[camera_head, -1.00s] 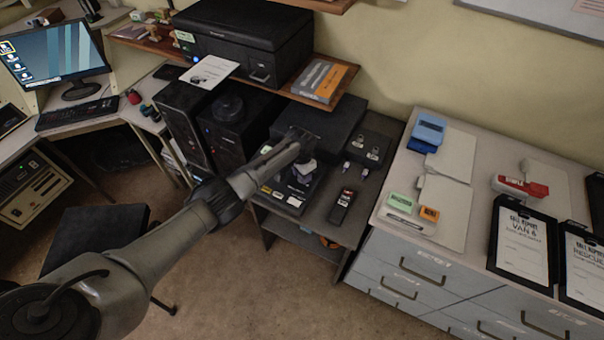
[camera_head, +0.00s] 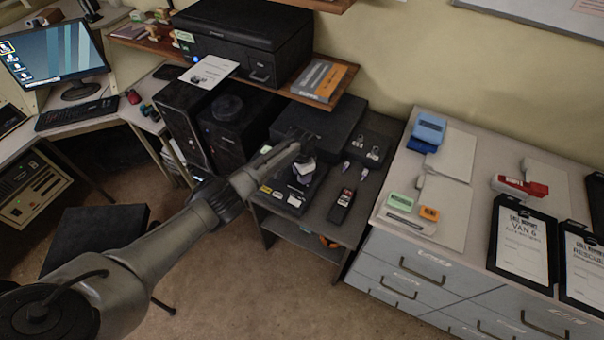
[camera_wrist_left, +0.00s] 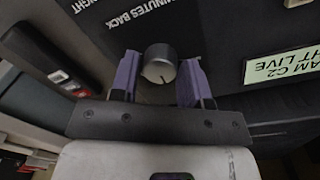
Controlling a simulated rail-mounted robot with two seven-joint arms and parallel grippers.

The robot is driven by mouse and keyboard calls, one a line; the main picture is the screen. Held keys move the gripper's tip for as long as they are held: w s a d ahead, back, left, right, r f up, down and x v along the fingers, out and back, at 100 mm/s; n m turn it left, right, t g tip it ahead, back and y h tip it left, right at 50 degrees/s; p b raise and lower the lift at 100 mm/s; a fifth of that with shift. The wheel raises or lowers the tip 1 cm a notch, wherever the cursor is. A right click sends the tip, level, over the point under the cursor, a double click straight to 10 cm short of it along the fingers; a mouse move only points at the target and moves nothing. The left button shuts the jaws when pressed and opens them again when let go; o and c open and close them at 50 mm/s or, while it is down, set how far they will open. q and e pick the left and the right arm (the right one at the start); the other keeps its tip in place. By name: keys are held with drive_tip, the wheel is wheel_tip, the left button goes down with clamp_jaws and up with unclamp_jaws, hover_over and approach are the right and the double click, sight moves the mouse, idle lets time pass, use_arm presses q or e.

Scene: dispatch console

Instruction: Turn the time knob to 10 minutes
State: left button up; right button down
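In the head view my left gripper (camera_head: 303,170) is over the black console (camera_head: 290,202) on the low desk; the knob is hidden there. The scale around the knob is not readable. My right gripper is not in view.
A yellowish-green label (camera_wrist_left: 284,65) is on the panel to the right. A dark handset (camera_head: 342,206) lies right of the console. A large black box (camera_head: 318,122) stands behind it. A grey drawer cabinet (camera_head: 405,270) stands to the right; the floor in front is open.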

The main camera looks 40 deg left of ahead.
use_arm(q)
drive_tip(key=o, duration=0.3)
wheel_tip(320, 180, up, 14)
drive_tip(key=p, duration=0.2)
drive_tip(key=shift+w+a+p, duration=0.15)
drive_tip(key=shift+a+p, duration=0.2)
drive_tip(key=shift+f, duration=0.15)
idle(0.6)
